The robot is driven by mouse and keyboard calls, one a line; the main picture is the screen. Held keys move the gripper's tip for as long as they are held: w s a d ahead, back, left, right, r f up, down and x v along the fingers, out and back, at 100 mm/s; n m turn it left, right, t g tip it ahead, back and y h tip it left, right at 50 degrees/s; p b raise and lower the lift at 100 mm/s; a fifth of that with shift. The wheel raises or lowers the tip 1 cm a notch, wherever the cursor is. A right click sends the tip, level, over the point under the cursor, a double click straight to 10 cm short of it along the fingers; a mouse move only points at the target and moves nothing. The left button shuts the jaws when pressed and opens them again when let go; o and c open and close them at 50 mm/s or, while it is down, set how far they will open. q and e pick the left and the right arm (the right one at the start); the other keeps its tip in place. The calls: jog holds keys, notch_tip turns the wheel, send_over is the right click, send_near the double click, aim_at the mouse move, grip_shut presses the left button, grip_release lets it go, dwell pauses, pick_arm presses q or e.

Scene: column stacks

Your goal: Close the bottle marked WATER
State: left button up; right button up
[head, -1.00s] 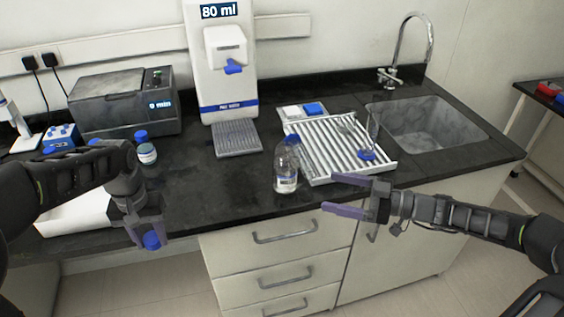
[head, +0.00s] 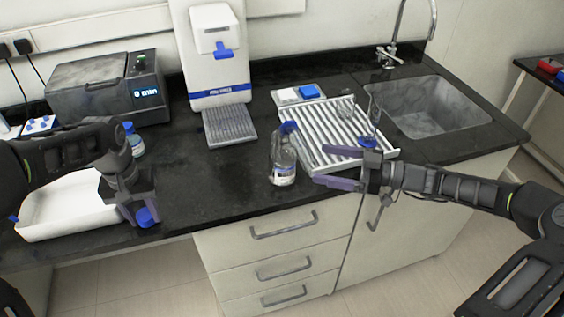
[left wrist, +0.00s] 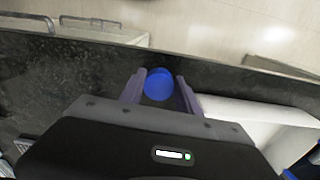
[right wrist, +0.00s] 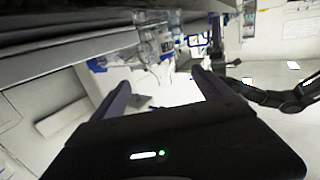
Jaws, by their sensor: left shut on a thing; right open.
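A clear glass bottle (head: 284,172) with a pale label stands upright near the counter's front edge; its print is too small to read. Its top shows blue, but I cannot tell what that part is. It also shows in the right wrist view (right wrist: 153,50). My left gripper (head: 146,213) is shut on a blue cap (left wrist: 158,84), held at the counter's front edge, well left of the bottle. My right gripper (head: 322,166) is open, its fingers just right of the bottle and apparently apart from it. Another bottle (head: 135,146) with a blue cap stands at the back left.
A slatted drying rack (head: 335,135) lies right behind the bottle, with the sink (head: 430,105) beyond it. A white tray (head: 60,225) lies under my left arm. A water dispenser (head: 215,60) and a grey device (head: 100,90) stand at the back. The counter between tray and bottle is clear.

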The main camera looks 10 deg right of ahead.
aim_at(282, 156)
pick_arm(q)
jog(key=shift+f, duration=0.15)
pick_arm(e)
jog(key=x, duration=0.5)
jog(key=shift+a, duration=0.15)
jog(key=shift+w+a, duration=0.25)
jog(key=shift+a, duration=0.05)
jog(key=x, duration=0.6)
jog(key=shift+s, duration=0.1)
jog(key=shift+c, duration=0.2)
grip_shut()
dwell(0.8)
jog(key=shift+r, duration=0.15)
